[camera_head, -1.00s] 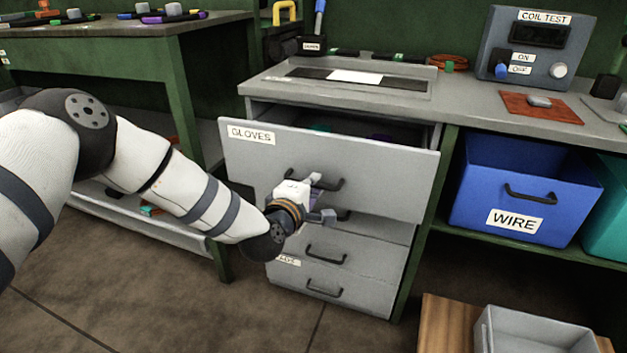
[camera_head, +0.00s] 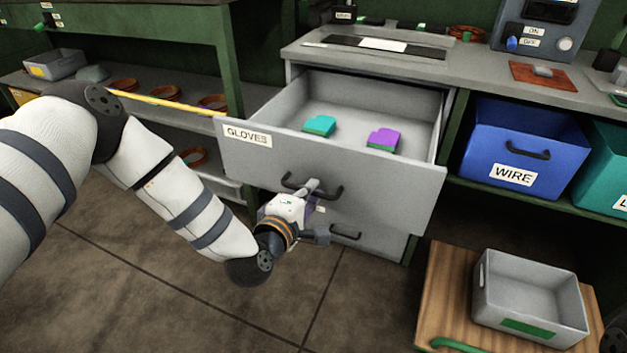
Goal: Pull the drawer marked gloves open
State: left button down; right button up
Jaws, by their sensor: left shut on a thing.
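The grey drawer marked GLOVES (camera_head: 375,180) is the top drawer of the cabinet and stands well open. Its label (camera_head: 248,137) is on the left of its front. A teal glove-like piece (camera_head: 319,125) and a purple one (camera_head: 384,139) lie on its floor, apart from each other. My left gripper (camera_head: 312,190) is in front of the drawer front, shut on the dark drawer handle (camera_head: 332,193). The fingers hide part of the handle. My right gripper does not show.
Lower drawers sit beneath the open one, partly hidden. A blue WIRE bin (camera_head: 525,150) is on the shelf to the right. A grey tray (camera_head: 530,305) stands on a wooden surface (camera_head: 440,300) at lower right. The floor (camera_head: 150,290) before the cabinet is clear.

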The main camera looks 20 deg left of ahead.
pick_arm(q)
jog(key=shift+s+r, duration=0.1)
jog(key=shift+s, duration=0.55)
jog(key=c, duration=1.7)
grip_release()
jog(key=v, duration=1.2)
jog(key=shift+s, duration=0.1)
